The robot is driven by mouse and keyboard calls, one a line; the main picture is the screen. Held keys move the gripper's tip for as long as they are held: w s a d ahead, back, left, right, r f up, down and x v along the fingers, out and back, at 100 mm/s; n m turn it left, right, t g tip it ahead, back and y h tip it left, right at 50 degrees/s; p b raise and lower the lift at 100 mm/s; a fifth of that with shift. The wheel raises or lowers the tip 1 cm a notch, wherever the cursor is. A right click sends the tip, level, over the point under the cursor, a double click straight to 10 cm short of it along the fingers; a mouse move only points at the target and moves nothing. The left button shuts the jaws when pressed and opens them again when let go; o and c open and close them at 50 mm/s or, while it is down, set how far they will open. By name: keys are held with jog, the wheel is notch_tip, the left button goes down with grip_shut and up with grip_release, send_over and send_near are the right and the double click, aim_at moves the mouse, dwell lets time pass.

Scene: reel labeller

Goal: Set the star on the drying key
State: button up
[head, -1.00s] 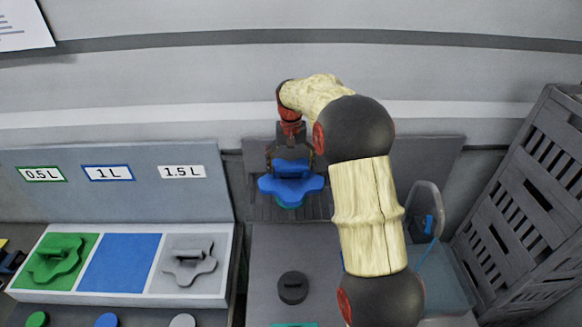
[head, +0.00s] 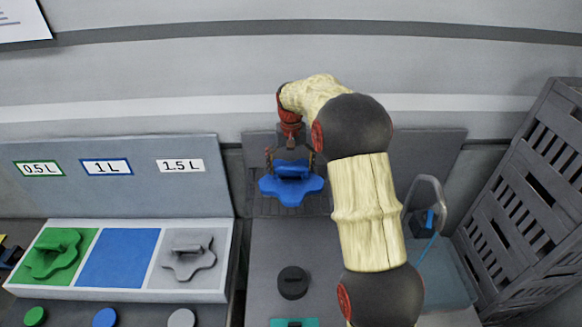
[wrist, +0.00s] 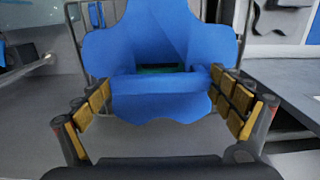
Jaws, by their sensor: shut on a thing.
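The blue star (head: 291,184) is a lobed plate with a raised bar handle. My gripper (head: 291,160) is shut on it and holds it level over the dark grooved surface at the back. In the wrist view the star (wrist: 150,50) fills the middle, with its handle between my yellow-padded fingers (wrist: 165,100). A small green patch (wrist: 160,68) shows through the gap behind the handle; I cannot tell what it belongs to. I cannot tell whether the star touches anything beneath. No part is clearly recognisable as the drying key.
A white tray (head: 227,262) at left holds a green star (head: 55,252) and a grey star (head: 188,254); its blue bay (head: 118,258) is empty. A black knob (head: 293,282) stands on the grey surface, with a teal piece (head: 295,323) in front. A slatted crate (head: 530,190) is at right.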

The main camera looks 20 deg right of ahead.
jog(key=shift+f+b, duration=0.9)
jog(key=shift+f, duration=0.95)
jog(key=o, duration=1.8)
jog(key=shift+c, duration=0.2)
jog(key=shift+f, duration=0.1)
notch_tip(320, 180, up, 12)
jog(key=shift+r, duration=0.1)
